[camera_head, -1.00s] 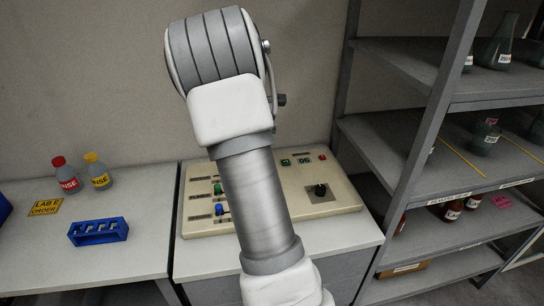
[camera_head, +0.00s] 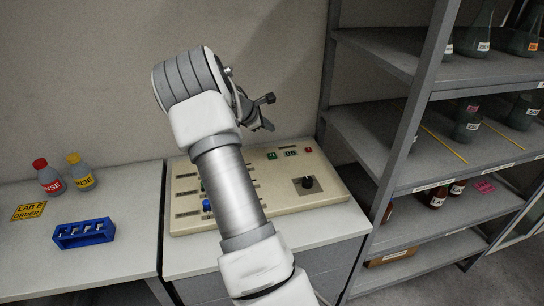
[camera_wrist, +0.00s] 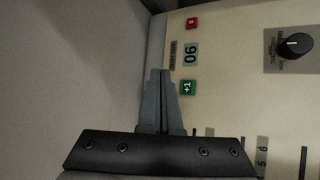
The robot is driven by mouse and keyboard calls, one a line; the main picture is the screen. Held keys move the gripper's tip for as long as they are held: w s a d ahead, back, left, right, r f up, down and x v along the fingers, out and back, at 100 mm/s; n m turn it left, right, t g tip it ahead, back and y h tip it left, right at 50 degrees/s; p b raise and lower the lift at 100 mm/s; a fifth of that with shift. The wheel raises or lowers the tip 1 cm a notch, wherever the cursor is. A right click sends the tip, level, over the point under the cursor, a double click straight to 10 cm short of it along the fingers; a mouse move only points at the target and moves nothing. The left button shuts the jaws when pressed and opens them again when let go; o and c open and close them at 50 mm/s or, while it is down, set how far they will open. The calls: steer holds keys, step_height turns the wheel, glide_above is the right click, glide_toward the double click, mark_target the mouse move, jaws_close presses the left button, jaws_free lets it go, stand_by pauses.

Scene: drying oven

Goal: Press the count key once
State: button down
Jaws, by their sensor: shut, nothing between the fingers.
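The cream control panel (camera_head: 268,192) lies on the grey bench against the wall. Near its back edge is a green key (camera_head: 271,156), marked "+1" in the wrist view (camera_wrist: 188,87). Beside it are a small display reading 06 (camera_wrist: 190,54) and a red key (camera_wrist: 192,23). My gripper (camera_head: 268,126) is above the panel's back edge, close to the green key in the head view. In the wrist view its shut, empty fingers (camera_wrist: 160,72) point to the left of the green key, apart from it in the picture. Their height above the panel is unclear.
A black knob (camera_head: 306,184) sits on the panel's right part. My arm hides part of the left sliders. A shelf rack (camera_head: 395,135) with flasks stands close on the right. A blue rack (camera_head: 84,233) and two bottles stand on the left bench.

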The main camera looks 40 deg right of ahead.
mark_target(269, 156)
steer(key=shift+f+b, duration=3)
steer(key=shift+f, duration=1.25)
steer(key=shift+f, duration=0.45)
steer(key=shift+f+b, duration=0.45)
steer(key=shift+b, duration=0.15)
steer(key=shift+r, duration=0.1)
steer(key=shift+r+p, duration=0.75)
steer(key=shift+r, duration=0.05)
step_height(269, 156, up, 5)
steer(key=p, duration=0.3)
steer(key=shift+p, duration=0.4)
